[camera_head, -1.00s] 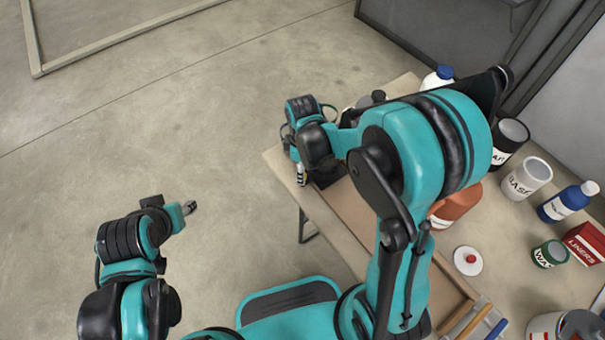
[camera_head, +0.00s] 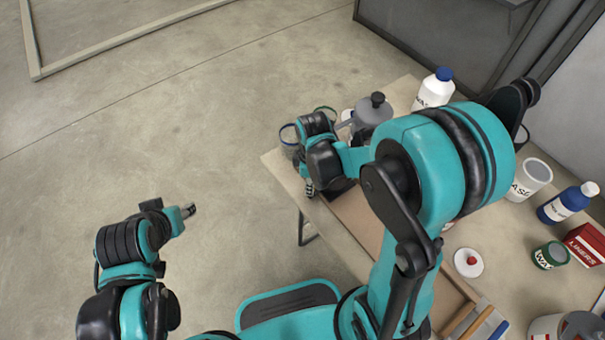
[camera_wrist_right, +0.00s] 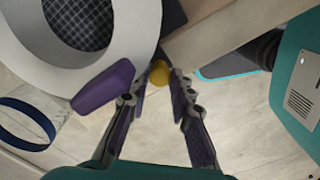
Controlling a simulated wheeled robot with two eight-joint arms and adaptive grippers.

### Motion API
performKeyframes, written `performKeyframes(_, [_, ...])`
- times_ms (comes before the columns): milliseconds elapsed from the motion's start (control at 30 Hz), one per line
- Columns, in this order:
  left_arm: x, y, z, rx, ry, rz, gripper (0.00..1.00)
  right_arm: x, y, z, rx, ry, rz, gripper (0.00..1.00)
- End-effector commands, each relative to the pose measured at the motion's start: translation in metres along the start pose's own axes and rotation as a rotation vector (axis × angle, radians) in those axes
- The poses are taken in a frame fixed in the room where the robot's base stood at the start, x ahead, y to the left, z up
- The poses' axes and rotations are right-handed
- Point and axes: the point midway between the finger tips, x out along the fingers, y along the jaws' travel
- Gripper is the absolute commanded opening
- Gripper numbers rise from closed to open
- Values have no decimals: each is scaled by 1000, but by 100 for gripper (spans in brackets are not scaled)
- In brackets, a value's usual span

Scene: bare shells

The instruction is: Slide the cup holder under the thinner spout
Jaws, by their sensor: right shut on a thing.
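My right gripper (camera_head: 309,189) is at the left edge of the table, beside a dark block-like thing (camera_head: 338,189). In the right wrist view, its fingertips (camera_wrist_right: 160,88) close on a small yellow knob (camera_wrist_right: 159,73). A pale round vessel with dark mesh inside (camera_wrist_right: 130,45) and a purple block (camera_wrist_right: 103,86) are close to the left of the fingers. I cannot tell for sure which part is the cup holder. A grey pot with a black knob (camera_head: 372,112) stands behind the gripper; the thinner spout is not clearly identifiable. My left gripper (camera_head: 188,210) is over the floor, away from the table.
A white bottle with a blue cap (camera_head: 434,90) stands behind the pot. A white cup (camera_head: 531,177), a blue bottle (camera_head: 566,204), a green tin (camera_head: 550,255) and a red box (camera_head: 585,243) stand at the right. My right arm hides the table's middle.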

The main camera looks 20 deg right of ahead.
Motion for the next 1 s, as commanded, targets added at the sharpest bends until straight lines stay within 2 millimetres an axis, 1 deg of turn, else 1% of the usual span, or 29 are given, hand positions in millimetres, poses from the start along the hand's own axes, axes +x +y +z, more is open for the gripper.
performKeyframes(33, [0,0,0,0,0,0,43,0,-10,10,2,-3,-2,0])
performKeyframes(100, [0,0,0,0,0,0,43,0,-18,18,2,-2,-2,0])
performKeyframes(200, [-1,0,0,0,0,0,43,0,-26,26,1,-2,-1,0])
performKeyframes(533, [-1,0,0,0,0,0,43,0,-27,27,-1,-1,0,0])
performKeyframes(567, [-1,0,0,0,0,0,43,0,-27,27,-1,-1,0,29])
performKeyframes(600, [-1,0,0,0,0,0,43,0,-27,27,-1,-1,0,40])
performKeyframes(633, [-1,0,0,0,0,0,43,0,-27,27,-1,-1,0,43])
performKeyframes(900, [-1,0,0,0,0,0,43,0,-27,27,-1,-1,0,43])
performKeyframes(1000, [-1,0,0,0,0,0,43,-3,-27,27,0,-1,0,43])
